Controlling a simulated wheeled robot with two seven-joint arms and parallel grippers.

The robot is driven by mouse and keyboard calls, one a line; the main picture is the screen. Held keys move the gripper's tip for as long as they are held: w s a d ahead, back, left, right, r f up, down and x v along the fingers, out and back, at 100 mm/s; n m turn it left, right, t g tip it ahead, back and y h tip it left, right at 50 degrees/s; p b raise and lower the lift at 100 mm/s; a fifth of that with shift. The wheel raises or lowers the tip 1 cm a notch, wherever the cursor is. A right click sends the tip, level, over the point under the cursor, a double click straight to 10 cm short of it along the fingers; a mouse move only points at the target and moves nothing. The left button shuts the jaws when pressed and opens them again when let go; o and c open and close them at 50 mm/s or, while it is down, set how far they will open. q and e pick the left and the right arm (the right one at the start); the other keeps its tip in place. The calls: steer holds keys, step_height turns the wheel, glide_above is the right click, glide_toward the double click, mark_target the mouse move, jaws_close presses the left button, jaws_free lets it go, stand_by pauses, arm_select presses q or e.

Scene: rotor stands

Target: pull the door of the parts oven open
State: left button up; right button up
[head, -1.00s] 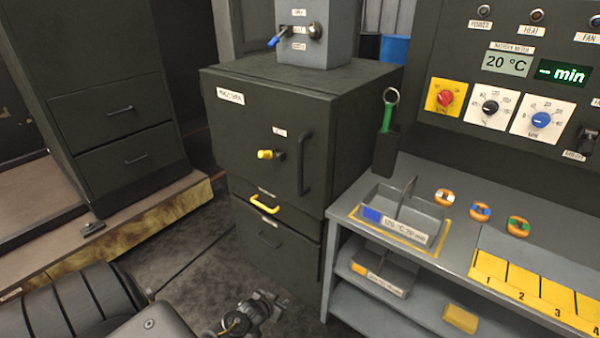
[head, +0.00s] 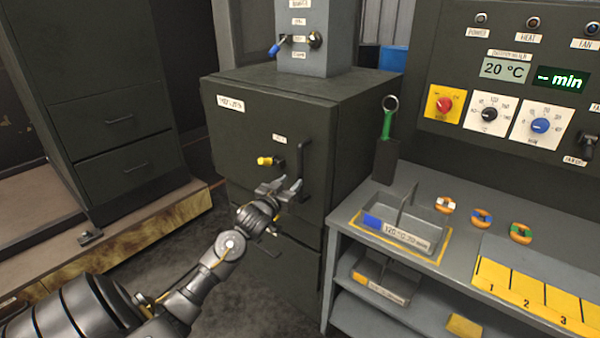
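The parts oven (head: 250,120) is a dark cabinet in the middle of the head view, and its door looks closed. A black vertical bar handle (head: 301,152) is on the right part of the door. A yellow knob (head: 264,161) on a latch sits left of the handle. My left gripper (head: 283,186) is in front of the door, just below the knob and at the lower end of the handle. Its fingers are apart, and nothing shows between them. Whether a finger touches the handle I cannot tell. My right gripper is out of view.
A grey post with a blue-tipped lever (head: 280,45) stands on the oven. At right is a grey bench (head: 460,235) with a divided tray (head: 400,237), several orange rings and a control panel (head: 520,90). A dark drawer cabinet (head: 110,90) stands at left. Floor between is clear.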

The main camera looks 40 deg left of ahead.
mark_target(299, 174)
arm_select(q)
steer(key=p+x, duration=0.1)
steer(key=x, duration=0.6)
steer(key=shift+w, duration=0.25)
steer(key=shift+c, duration=0.2)
jaws_close()
